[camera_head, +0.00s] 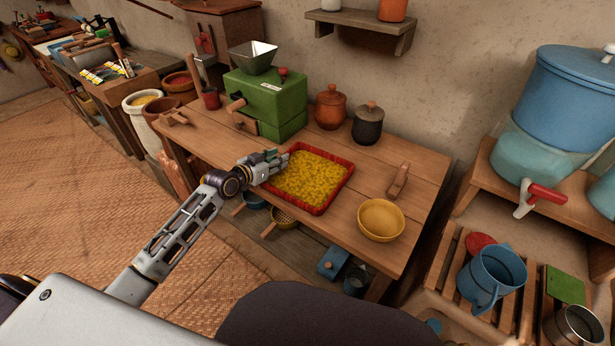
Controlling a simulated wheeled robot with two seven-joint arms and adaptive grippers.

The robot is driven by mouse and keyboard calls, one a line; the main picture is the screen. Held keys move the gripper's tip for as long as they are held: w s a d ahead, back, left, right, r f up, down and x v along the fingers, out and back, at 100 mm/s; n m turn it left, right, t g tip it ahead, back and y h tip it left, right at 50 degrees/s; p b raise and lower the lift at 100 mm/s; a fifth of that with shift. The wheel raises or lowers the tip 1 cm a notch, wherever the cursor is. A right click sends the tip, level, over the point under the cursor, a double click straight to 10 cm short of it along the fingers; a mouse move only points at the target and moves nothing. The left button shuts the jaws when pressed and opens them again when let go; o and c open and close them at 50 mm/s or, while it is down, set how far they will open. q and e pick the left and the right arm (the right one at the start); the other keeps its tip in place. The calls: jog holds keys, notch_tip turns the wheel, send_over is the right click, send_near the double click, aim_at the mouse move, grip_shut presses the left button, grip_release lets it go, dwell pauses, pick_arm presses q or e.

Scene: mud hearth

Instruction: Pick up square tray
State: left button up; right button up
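A square red tray (345,164) with a raised rim lies flat on the wooden table and is filled with yellow, grainy pieces. My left gripper (278,160) is at the tray's left side, its fingers close to or over the left rim. I cannot tell from this view whether the fingers touch the rim or close on it. My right gripper is not in view.
On the wooden table (424,171), a green mill (268,100) stands behind the tray. A brown jar (330,108) and a dark jar (367,124) stand at the back. A yellow bowl (381,219) and a wooden tool (398,181) lie to the right.

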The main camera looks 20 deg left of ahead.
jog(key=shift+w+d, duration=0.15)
pick_arm(q)
grip_shut()
jog(key=shift+r, duration=0.15)
